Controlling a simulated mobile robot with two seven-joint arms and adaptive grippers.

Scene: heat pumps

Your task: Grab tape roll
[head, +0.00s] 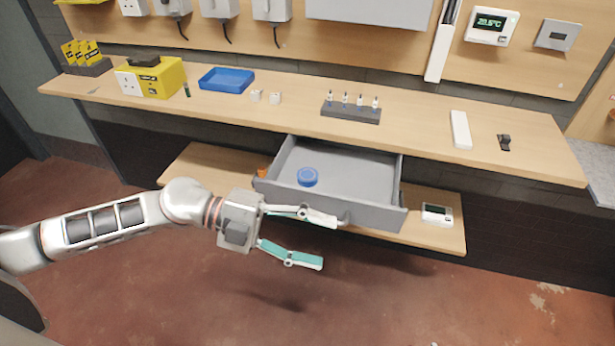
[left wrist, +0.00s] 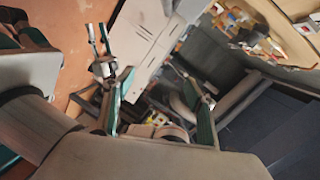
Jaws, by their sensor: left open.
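The blue tape roll (head: 307,177) lies flat inside the open grey drawer (head: 350,205), toward its left side. My left gripper (head: 325,242) is in front of the drawer in the head view, with its fingers apart and nothing between them. Its upper finger overlaps the drawer's front panel in the picture; I cannot tell if they touch. In the left wrist view my left gripper (left wrist: 160,108) also has its fingers spread and empty, and the tape roll does not show there. My right gripper is not clearly in the head view.
A wooden workbench (head: 420,120) runs above the drawer, with a blue tray (head: 227,79), a yellow box (head: 160,78) and a dark holder (head: 350,112). A lower shelf (head: 440,232) carries a white thermostat (head: 437,213). The red floor in front is clear.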

